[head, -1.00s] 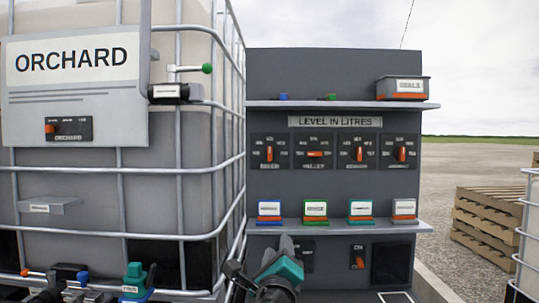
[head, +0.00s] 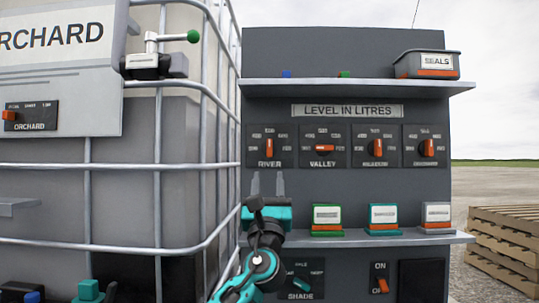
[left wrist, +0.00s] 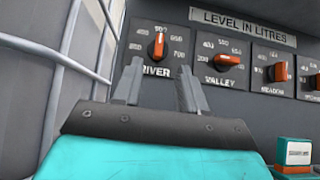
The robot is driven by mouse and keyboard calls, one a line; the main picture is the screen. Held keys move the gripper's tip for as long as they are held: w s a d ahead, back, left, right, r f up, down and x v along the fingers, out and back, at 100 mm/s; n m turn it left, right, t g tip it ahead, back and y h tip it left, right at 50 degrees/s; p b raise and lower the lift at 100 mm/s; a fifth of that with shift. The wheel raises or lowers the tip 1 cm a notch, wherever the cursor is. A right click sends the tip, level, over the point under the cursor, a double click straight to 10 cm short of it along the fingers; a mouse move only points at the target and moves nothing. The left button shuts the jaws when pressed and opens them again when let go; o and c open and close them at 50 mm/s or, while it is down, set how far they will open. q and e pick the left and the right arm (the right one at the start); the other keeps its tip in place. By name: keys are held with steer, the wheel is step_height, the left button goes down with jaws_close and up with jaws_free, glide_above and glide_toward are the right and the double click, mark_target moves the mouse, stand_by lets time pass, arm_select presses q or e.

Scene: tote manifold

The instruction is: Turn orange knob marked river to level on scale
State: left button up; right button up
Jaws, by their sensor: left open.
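The orange river knob (head: 269,147) is on the grey panel under the "LEVEL IN LITRES" label, the leftmost in a row of several knobs. Its pointer stands about upright, toward the top of its scale. It also shows in the left wrist view (left wrist: 158,46), between and beyond my fingertips. My left gripper (head: 267,184) is open and empty, just below the river dial, with both fingers pointing up toward it. In the left wrist view the fingers (left wrist: 160,82) are apart and do not touch the knob. My right gripper is not in view.
The valley knob (head: 324,148) is to the right, its pointer sideways. A shelf (head: 400,239) below the dials holds coloured blocks. The caged orchard tote (head: 120,190) stands close on the left. An upper shelf (head: 370,86) carries the seals bin (head: 427,64).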

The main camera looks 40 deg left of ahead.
mark_target(270, 144)
arm_select(q)
steer(key=p+x, duration=0.1)
steer(key=x, duration=1)
steer(key=shift+a+r, duration=0.1)
steer(key=shift+r, duration=0.1)
steer(key=shift+c, duration=0.2)
jaws_close()
